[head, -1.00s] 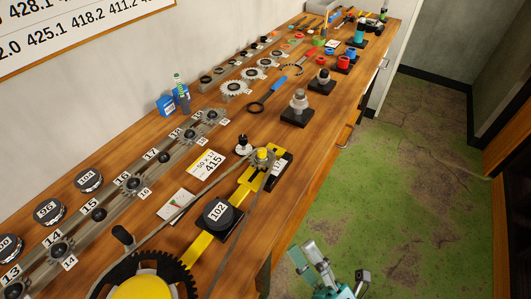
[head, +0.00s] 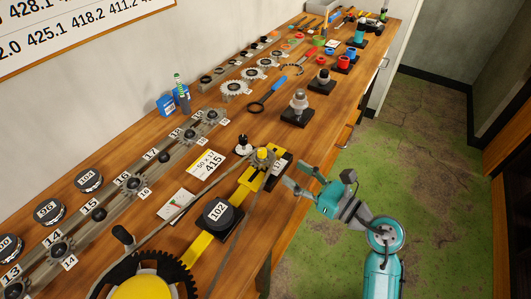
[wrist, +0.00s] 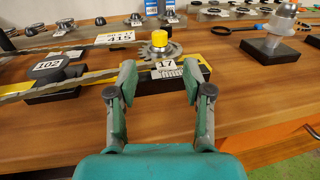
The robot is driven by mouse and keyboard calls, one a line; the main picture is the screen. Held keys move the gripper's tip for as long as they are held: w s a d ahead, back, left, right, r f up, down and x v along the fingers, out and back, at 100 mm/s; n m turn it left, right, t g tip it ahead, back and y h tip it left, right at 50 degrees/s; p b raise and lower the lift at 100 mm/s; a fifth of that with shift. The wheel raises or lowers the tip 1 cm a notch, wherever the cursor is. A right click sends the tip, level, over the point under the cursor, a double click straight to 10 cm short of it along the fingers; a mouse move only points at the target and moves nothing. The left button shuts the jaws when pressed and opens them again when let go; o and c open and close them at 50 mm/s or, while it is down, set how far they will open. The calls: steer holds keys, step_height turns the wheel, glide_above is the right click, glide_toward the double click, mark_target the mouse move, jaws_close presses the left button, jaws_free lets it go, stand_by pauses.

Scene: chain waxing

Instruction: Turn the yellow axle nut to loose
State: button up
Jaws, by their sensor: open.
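The yellow axle nut (wrist: 159,40) sits on top of the small toothed sprocket at the end of the yellow bar, behind the tag 17. In the head view the nut (head: 263,153) is at the right end of the chain, near the table's front edge. My gripper (head: 298,177) is open and empty, to the right of the nut and in front of it. In the wrist view my gripper's two fingers (wrist: 158,78) are apart, with the nut beyond and between them. They do not touch it. The sprocket (wrist: 161,52) shows below the nut.
A black block marked 102 (head: 217,214) stands on the yellow bar left of the nut. A grey stepped part on a black base (head: 298,107) stands to the right. Free floor lies right of the table.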

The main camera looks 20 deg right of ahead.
mark_target(266, 154)
steer(key=x, duration=1)
steer(key=shift+w+a, duration=0.15)
steer(key=shift+w, duration=0.1)
jaws_close()
